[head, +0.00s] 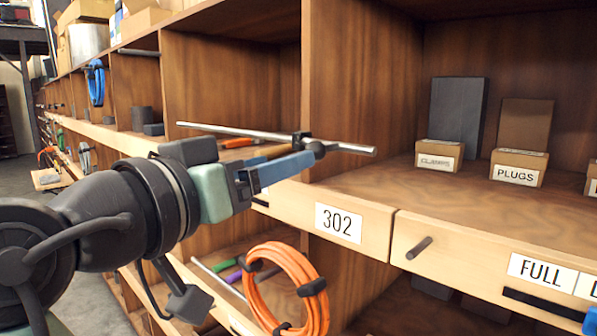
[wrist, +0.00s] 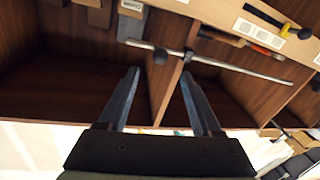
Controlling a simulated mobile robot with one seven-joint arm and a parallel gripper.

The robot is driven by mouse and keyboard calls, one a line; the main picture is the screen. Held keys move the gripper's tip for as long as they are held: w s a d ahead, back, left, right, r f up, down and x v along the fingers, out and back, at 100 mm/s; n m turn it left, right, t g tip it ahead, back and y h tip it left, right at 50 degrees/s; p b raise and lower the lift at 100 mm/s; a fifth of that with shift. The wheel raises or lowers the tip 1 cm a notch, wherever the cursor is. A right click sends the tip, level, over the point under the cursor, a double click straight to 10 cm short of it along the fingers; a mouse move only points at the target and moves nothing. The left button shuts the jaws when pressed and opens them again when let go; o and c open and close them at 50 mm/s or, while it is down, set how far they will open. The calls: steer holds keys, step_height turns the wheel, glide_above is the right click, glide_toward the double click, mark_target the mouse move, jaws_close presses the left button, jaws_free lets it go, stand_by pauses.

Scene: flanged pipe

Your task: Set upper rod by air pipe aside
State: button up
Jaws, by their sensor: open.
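A long silver rod (head: 222,130) runs level across the front of the shelf divider, with a dark clamp (head: 301,140) and round black knob near its right part. In the wrist view the rod (wrist: 240,68) crosses slantwise beyond my fingertips, with the black knob (wrist: 160,57) ahead of the gap. My gripper (head: 308,160) is open and empty, its blue fingers just below the rod near the knob; it also shows in the wrist view (wrist: 160,73). I see no contact with the rod. An orange coiled hose (head: 292,290) hangs below; I cannot tell whether it is the air pipe.
The wooden shelf divider (head: 347,95) stands behind the rod. Boxes labelled clamps (head: 439,156) and plugs (head: 517,168) sit in the right bay. A dark peg (head: 419,248) sticks out of the shelf front. Green and purple tools and another rod lie in the lower bay.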

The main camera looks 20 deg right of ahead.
steer(key=shift+b+v, duration=0.3)
steer(key=shift+v, duration=1.35)
steer(key=shift+w+d, duration=0.1)
steer(key=s+a+r+n+t+y, duration=0.6)
steer(key=s+t+y, duration=0.4)
steer(key=t+y, duration=0.3)
step_height(320, 180, up, 2)
steer(key=shift+r+n+t, duration=0.1)
steer(key=shift+n+t, duration=0.6)
steer(key=shift+t, duration=0.5)
steer(key=shift+d, duration=0.1)
